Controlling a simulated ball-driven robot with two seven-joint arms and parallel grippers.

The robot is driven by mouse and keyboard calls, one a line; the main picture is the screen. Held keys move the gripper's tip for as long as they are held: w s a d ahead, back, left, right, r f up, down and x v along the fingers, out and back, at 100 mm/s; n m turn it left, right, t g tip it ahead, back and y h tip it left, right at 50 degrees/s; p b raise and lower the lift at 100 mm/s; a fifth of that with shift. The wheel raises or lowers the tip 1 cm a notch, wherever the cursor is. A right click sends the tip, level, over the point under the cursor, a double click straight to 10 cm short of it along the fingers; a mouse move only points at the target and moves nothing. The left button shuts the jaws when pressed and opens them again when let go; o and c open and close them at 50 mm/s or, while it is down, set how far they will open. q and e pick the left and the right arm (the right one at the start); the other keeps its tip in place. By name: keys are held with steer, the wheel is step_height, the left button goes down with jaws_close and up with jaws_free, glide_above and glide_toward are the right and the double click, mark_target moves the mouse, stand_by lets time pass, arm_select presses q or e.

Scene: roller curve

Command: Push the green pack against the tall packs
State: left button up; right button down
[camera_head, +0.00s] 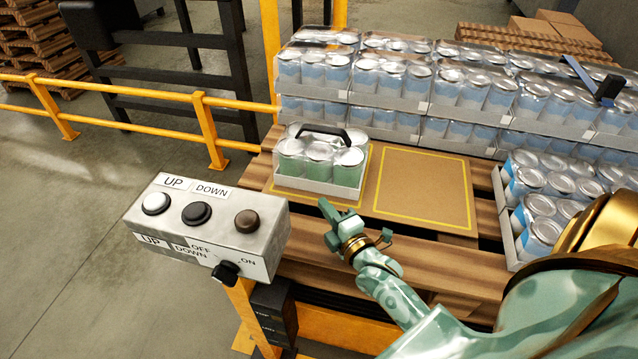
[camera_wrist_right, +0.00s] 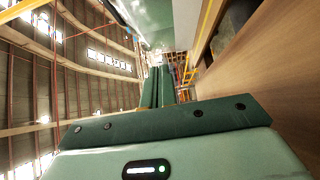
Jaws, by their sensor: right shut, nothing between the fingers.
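The green pack (camera_head: 318,163) is a clear-wrapped tray of silver-topped green cans with a black handle. It stands upright on the left yellow-outlined square of the brown sheet. The tall packs (camera_head: 390,92) are stacked blue-labelled cans in grey trays behind it. A gap shows between the green pack and these packs on the right; at the back I cannot tell whether they touch. My right gripper (camera_head: 328,210) is shut and empty, in front of the green pack and a little apart from it. Its shut fingers show in the right wrist view (camera_wrist_right: 162,88). My left gripper is not in view.
The right yellow-outlined square (camera_head: 425,187) is empty. More blue-can packs (camera_head: 545,200) stand at the right. A grey control box (camera_head: 210,215) with buttons stands at the left front, close to my right gripper. A yellow railing (camera_head: 208,130) runs at the left.

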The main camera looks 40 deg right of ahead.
mark_target(312, 171)
steer(key=w, duration=0.3)
steer(key=w+b, duration=0.1)
steer(key=w, duration=0.1)
steer(key=shift+w+d+f, duration=0.1)
steer(key=shift+w+d, duration=0.2)
steer(key=shift+w, duration=0.05)
steer(key=shift+w+d+b, duration=0.3)
steer(key=shift+w+d, duration=0.4)
steer(key=shift+d, duration=0.2)
steer(key=shift+w+d, duration=0.4)
steer(key=shift+d, duration=0.1)
